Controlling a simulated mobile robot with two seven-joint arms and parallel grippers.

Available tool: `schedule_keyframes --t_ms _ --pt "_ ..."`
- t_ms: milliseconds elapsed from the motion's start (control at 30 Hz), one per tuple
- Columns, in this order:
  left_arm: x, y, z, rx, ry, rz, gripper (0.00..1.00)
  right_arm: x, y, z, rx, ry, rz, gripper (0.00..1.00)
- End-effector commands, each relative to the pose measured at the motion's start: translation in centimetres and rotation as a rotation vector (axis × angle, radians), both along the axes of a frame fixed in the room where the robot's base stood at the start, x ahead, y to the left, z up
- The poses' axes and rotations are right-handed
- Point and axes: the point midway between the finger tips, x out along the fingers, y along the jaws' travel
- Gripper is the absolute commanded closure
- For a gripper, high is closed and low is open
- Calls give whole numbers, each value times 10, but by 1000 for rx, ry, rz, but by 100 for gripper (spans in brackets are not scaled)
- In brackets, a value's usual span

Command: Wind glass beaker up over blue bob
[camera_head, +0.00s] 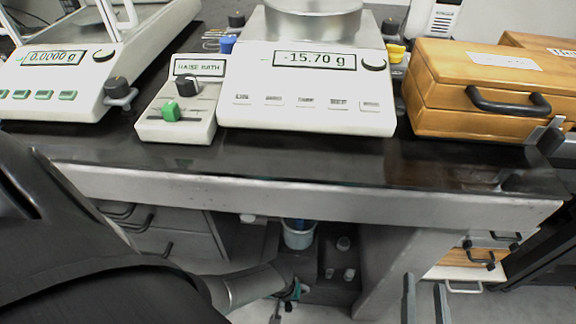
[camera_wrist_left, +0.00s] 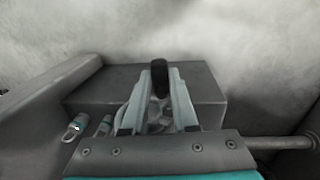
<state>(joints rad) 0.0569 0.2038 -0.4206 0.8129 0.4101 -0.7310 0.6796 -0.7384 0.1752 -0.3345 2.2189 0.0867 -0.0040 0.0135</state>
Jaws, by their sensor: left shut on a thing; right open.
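The glass beaker (camera_head: 298,240) stands below the table, just under its front edge. A bit of blue, likely the blue bob (camera_head: 298,224), shows at the top of the beaker; the table edge cuts off the view above, so I cannot tell how deep it sits. My left gripper (camera_head: 290,290) is low beneath the beaker. In the left wrist view its fingers (camera_wrist_left: 159,100) are shut on a black handle (camera_wrist_left: 160,75) in front of a dark grey block (camera_wrist_left: 205,100). My right gripper (camera_head: 425,298) is open and empty, to the right of the beaker.
The balance (camera_head: 310,85) on the table reads -15.70 g. A control box (camera_head: 180,115) labelled "RAISE BATH" stands left of it, a wooden case (camera_head: 470,70) right of it. Small metal weights (camera_head: 343,243) stand below, right of the beaker. The table edge (camera_head: 320,202) overhangs.

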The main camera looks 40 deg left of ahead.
Motion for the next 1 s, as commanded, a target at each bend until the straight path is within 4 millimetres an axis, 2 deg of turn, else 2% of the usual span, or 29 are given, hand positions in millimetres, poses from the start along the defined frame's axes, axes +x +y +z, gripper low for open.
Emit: schedule_keyframes --t_ms 33,100,133,567,800,1000 --pt "0 0 0 0 0 0 92 0 0 0 0 0 0 50" --pt "0 0 0 0 0 0 100 0 0 0 0 0 0 50" --pt "0 0 0 0 0 0 100 0 0 0 0 0 0 50" --pt "1 0 1 25 17 2 100 2 -2 -1 -17 25 1 50" --pt "-1 -1 3 143 93 1 100 7 -7 -8 -73 106 4 50" --pt "-2 0 3 260 165 0 100 3 -3 -7 -41 60 4 50"
